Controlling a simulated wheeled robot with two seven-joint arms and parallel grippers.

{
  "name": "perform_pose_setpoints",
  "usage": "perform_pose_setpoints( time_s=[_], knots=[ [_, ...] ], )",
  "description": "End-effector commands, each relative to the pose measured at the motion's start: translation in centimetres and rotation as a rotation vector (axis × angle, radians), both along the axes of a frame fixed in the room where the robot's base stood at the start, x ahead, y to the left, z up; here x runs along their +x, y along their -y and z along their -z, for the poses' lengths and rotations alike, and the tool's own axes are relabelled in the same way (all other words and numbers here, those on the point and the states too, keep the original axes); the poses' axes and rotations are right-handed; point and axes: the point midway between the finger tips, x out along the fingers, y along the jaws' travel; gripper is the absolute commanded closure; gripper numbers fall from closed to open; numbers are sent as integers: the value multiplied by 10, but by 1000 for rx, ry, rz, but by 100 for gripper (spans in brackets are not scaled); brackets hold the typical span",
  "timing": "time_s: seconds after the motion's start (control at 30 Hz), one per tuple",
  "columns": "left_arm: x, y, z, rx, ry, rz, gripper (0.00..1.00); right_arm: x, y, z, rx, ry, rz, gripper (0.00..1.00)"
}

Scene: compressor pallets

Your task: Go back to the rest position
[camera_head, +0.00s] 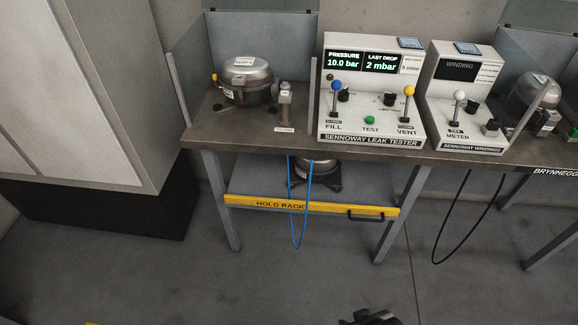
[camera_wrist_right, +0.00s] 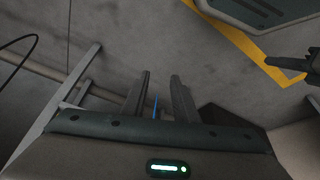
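My right gripper (camera_head: 370,317) shows only as a dark part at the bottom edge of the head view, over the floor and well in front of the bench. In the right wrist view its two fingers (camera_wrist_right: 159,85) stand apart with nothing held between them; a thin blue line, seemingly the hose, shows in the gap beyond. My left gripper is not in the head view.
The bench (camera_head: 250,130) carries a compressor (camera_head: 246,85), a leak tester (camera_head: 370,120) and a winding tester (camera_head: 465,110). Below is the hold rack (camera_head: 250,203) with another compressor (camera_head: 318,175). A blue hose (camera_head: 293,215) and a black cable (camera_head: 440,250) hang down. Front floor is clear.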

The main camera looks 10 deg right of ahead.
Motion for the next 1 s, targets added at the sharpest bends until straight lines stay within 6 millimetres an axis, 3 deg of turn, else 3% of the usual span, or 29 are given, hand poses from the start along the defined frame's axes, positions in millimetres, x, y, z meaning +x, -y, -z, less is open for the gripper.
perform_pose_setpoints(
  time_s=[0.03,0.23,0.5,0.7,1.0],
  knots=[
    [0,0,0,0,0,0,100,3,-3,20,3,5,-2,73],
    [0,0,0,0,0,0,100,13,-15,95,26,64,-14,73],
    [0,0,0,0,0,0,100,2,-27,182,57,144,-29,73],
    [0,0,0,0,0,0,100,-13,-32,217,72,187,-39,73],
    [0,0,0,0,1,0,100,-18,-33,226,79,205,-41,73]
  ],
)
